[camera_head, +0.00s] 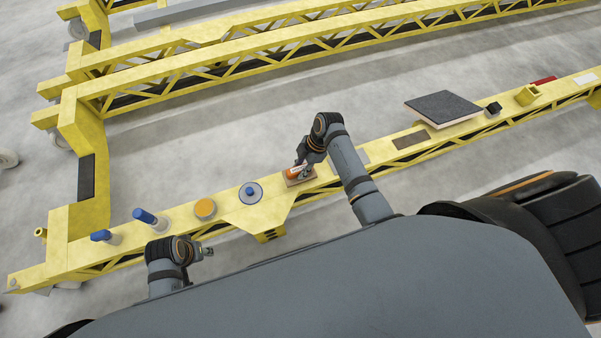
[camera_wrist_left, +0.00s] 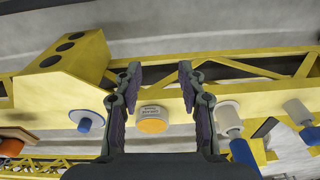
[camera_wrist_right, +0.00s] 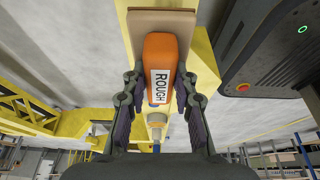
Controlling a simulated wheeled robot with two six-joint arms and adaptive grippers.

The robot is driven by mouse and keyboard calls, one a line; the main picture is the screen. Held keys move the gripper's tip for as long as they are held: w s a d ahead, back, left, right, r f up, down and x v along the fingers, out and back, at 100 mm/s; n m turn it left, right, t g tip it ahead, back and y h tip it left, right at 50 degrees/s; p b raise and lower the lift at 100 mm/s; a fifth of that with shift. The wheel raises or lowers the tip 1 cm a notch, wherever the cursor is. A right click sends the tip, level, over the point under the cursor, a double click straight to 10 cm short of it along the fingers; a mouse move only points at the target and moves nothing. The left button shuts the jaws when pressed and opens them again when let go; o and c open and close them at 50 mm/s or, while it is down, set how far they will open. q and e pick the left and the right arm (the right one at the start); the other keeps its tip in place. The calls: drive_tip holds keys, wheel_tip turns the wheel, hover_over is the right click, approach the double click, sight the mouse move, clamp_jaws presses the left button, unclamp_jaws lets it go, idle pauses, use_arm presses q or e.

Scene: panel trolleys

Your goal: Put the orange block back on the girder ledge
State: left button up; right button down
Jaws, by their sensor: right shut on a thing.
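The orange block (camera_head: 292,173), labelled "ROUGH", is between the fingers of my right gripper (camera_head: 302,168). In the right wrist view the fingers are shut on the sides of the block (camera_wrist_right: 160,60). A tan pad (camera_head: 299,182) on the yellow girder ledge (camera_head: 325,180) lies under or just behind the block; the tan pad also shows in the right wrist view (camera_wrist_right: 140,22). I cannot tell whether block and pad touch. My left gripper (camera_head: 209,251) is open and empty beside the girder, its fingers apart in the left wrist view (camera_wrist_left: 160,88).
Along the ledge stand an orange-topped round can (camera_head: 205,208), a blue-knobbed disc (camera_head: 250,192) and blue-handled tools (camera_head: 146,217). Further right are a dark plate (camera_head: 442,106), a small black block (camera_head: 493,108) and a yellow holder (camera_head: 527,95). More yellow girders (camera_head: 250,55) stand beyond.

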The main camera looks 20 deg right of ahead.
drive_tip(key=f, duration=0.1)
drive_tip(key=f+b, duration=0.1)
drive_tip(key=f, duration=0.1)
drive_tip(key=shift+w+f+b, duration=0.3)
drive_tip(key=shift+f+b, duration=0.05)
drive_tip(key=shift+f, duration=0.05)
use_arm(q)
drive_tip(key=r, duration=0.4)
drive_tip(key=d+r, duration=0.1)
drive_tip(key=shift+s+r, duration=0.35)
drive_tip(key=shift+r, duration=0.05)
drive_tip(key=shift+d, duration=0.1)
use_arm(e)
drive_tip(key=shift+f, duration=0.1)
drive_tip(key=c, duration=1.1)
unclamp_jaws()
drive_tip(key=shift+o, duration=0.2)
